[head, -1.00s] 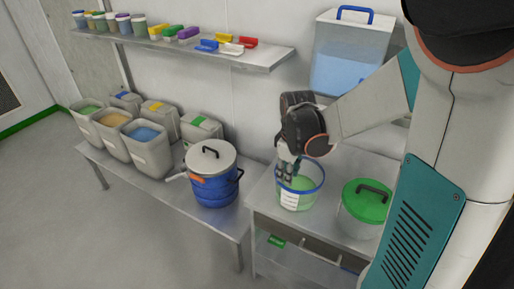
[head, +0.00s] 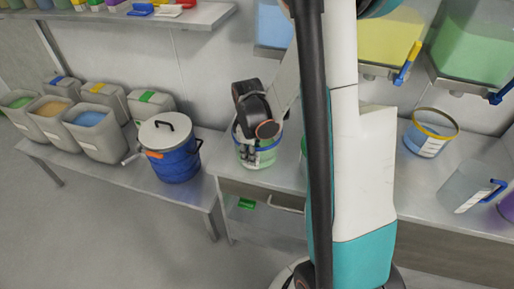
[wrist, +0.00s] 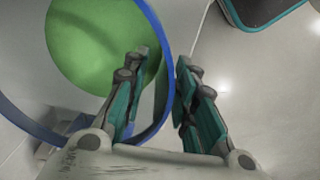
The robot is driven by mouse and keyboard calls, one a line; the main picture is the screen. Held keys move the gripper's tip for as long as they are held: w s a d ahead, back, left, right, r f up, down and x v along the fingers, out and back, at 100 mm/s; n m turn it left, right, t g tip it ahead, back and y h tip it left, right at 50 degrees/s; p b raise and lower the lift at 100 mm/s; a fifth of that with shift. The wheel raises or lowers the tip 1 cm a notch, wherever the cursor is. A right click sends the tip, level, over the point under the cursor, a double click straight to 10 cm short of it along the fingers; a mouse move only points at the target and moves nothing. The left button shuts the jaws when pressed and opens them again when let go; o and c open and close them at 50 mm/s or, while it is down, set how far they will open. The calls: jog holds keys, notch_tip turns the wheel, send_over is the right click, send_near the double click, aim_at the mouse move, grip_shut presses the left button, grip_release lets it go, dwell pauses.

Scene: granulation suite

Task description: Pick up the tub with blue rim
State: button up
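The tub with the blue rim (head: 269,155) stands upright on the steel bench and has green contents. It also shows in the wrist view, where its blue rim (wrist: 164,30) curves between my fingers. My gripper (wrist: 162,62) is open and straddles the rim, with the left finger inside the tub and the right finger outside. Gaps show between the rim and the fingertips. In the head view my gripper (head: 252,155) reaches down at the tub, and my wrist hides part of the rim.
A blue drum with a grey lid (head: 175,160) stands left of the tub. Several grey bins (head: 100,138) line the left bench. A yellow-rimmed tub (head: 430,134) and a clear container with a blue handle (head: 470,190) stand to the right. A shelf (head: 195,17) hangs above.

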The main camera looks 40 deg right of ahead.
aim_at(251, 168)
jog(key=f+b, duration=0.1)
jog(key=f, duration=0.1)
jog(key=f+b, duration=0.1)
jog(key=f, duration=0.2)
jog(key=shift+w, duration=0.2)
jog(key=shift+r, duration=0.1)
grip_shut()
